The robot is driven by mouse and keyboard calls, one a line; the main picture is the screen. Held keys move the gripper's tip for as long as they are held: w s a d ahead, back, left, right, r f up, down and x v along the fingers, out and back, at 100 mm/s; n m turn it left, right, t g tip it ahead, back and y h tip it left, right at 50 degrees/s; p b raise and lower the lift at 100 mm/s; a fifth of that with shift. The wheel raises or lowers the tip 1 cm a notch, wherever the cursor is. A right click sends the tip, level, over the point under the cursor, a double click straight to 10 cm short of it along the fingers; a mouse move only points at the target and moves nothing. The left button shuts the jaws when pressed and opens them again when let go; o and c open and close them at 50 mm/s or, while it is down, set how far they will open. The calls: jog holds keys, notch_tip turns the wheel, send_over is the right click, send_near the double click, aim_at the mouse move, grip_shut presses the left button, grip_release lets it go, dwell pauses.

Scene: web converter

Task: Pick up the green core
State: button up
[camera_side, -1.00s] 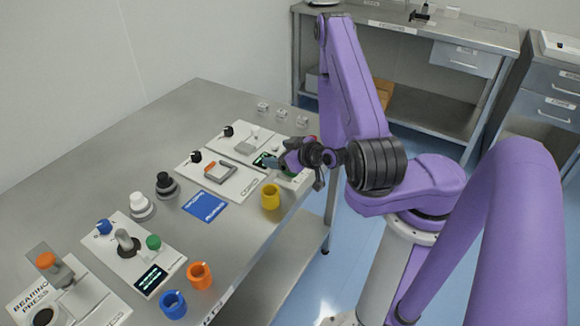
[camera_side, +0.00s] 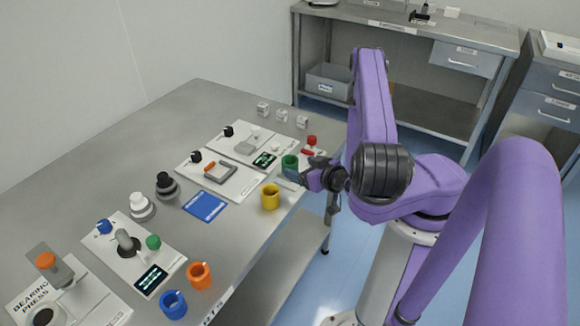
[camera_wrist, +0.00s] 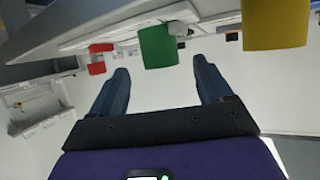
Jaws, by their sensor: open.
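The green core (camera_side: 290,163) is a short green cylinder standing near the front edge of the bench, on the right. In the wrist view the green core (camera_wrist: 157,46) shows beyond the fingertips, between the lines of the two fingers. My gripper (camera_side: 291,176) is beside it on the near side, with its fingers partly overlapping the core's lower part in the side view. In the wrist view my gripper (camera_wrist: 160,70) has its two fingers spread wide, with nothing between them. I cannot tell whether a finger touches the core.
A yellow core (camera_side: 270,196) stands close by to the left, also in the wrist view (camera_wrist: 276,24). A red item (camera_side: 312,141) stands just behind the green core. A blue card (camera_side: 204,205) and panels lie further left. Orange (camera_side: 199,275) and blue (camera_side: 173,304) cores stand far left.

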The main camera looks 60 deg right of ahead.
aim_at(295, 165)
jog(key=shift+x, duration=2.9)
jog(key=shift+s, duration=0.1)
jog(key=shift+c, duration=0.3)
jog(key=c, duration=1.1)
jog(key=shift+o, duration=0.2)
jog(key=shift+r, duration=0.1)
